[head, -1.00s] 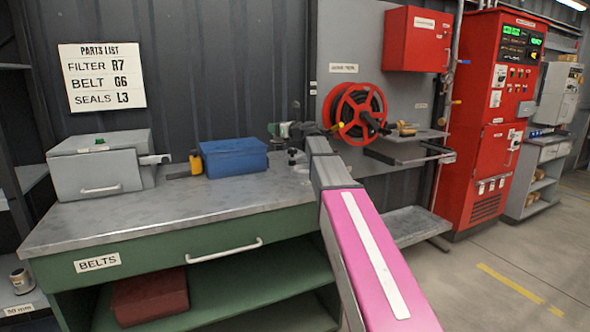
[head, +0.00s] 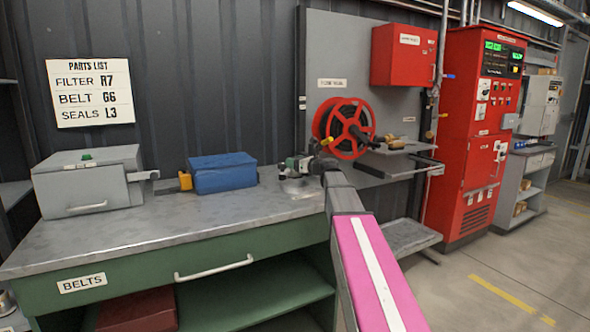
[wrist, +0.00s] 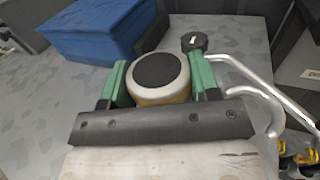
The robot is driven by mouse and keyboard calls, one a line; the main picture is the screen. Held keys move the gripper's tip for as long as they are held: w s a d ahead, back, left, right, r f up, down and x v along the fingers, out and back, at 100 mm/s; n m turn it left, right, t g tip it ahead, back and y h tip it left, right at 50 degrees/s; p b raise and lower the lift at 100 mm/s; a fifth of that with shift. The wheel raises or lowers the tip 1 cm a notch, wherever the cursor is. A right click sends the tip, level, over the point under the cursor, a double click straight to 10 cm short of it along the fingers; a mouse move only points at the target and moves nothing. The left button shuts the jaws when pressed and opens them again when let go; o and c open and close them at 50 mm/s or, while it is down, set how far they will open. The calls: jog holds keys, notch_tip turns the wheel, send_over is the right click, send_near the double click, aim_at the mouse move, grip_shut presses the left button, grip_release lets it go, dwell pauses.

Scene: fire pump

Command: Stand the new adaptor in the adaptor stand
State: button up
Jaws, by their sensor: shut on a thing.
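My gripper (head: 297,164) is low over the right end of the grey bench top in the head view. In the wrist view its green fingers (wrist: 161,84) are shut on a short round piece, probably the new adaptor (wrist: 158,72), with a dark top, pale rim and brass-coloured side. The piece looks upright; its lower end is hidden. In the head view a small grey metal fixture (head: 294,187) lies just below the gripper. I cannot tell if it is the adaptor stand, or if the held piece touches it.
A blue box (head: 222,173) and a yellow item (head: 185,181) stand left of the gripper, with a grey case (head: 88,182) farther left. A red hose reel (head: 345,128) is behind on the right. A bent metal tube (wrist: 262,100) shows beside the gripper. The bench's front left is clear.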

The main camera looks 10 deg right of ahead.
jog(key=shift+f, duration=1.3)
jog(key=shift+f, duration=0.65)
jog(key=o, duration=1.1)
jog(key=shift+r, duration=0.65)
jog(key=v, duration=1.2)
